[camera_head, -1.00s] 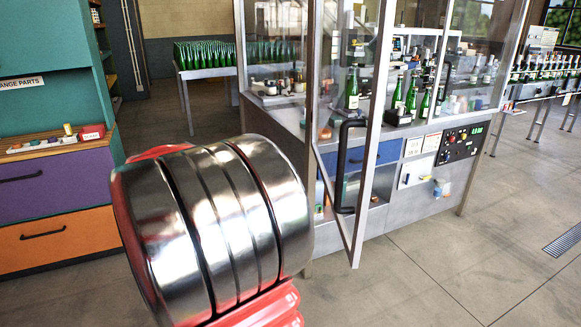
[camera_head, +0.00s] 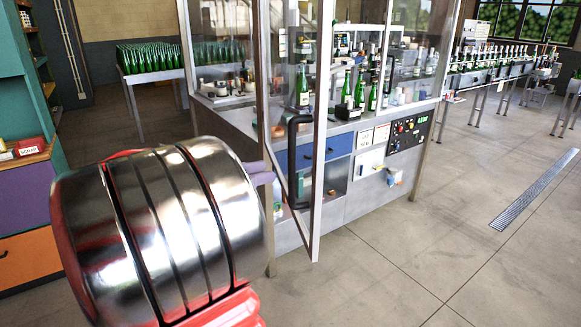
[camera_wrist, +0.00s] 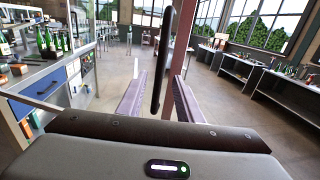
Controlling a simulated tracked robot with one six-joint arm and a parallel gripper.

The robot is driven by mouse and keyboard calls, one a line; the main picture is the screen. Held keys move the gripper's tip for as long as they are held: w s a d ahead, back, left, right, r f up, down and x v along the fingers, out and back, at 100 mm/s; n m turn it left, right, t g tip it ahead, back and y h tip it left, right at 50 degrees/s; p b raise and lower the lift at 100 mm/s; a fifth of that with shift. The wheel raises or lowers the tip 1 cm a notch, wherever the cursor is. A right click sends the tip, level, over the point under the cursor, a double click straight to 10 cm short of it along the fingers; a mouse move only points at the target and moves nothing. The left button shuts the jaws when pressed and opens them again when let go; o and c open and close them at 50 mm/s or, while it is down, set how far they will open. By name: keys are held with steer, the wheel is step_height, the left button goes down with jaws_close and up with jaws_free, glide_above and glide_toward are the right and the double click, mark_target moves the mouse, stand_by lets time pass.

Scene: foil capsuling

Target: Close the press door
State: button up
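The press door is a tall glass panel in a metal frame (camera_head: 321,150), standing ajar at the near corner of the press in the head view. Its long black handle (camera_head: 292,160) is upright on the door's edge. The handle also shows in the wrist view (camera_wrist: 161,60), lying between my gripper's two lavender fingers. My gripper (camera_wrist: 160,92) is open, with visible space on both sides of the handle. In the head view a bit of a lavender finger (camera_head: 262,173) shows close to the handle; my arm hides the rest.
The press cabinet (camera_head: 335,200) has a blue drawer, a control panel (camera_head: 409,133) and green bottles (camera_head: 360,90) inside. A bottle table (camera_head: 150,72) stands back left. A drawer unit (camera_head: 30,235) is at the left. Open floor (camera_head: 430,235) lies to the right.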

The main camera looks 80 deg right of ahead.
steer(key=x, duration=0.8)
steer(key=shift+s+d, duration=0.15)
steer(key=shift+s, duration=0.05)
steer(key=shift+c, duration=0.6)
jaws_close()
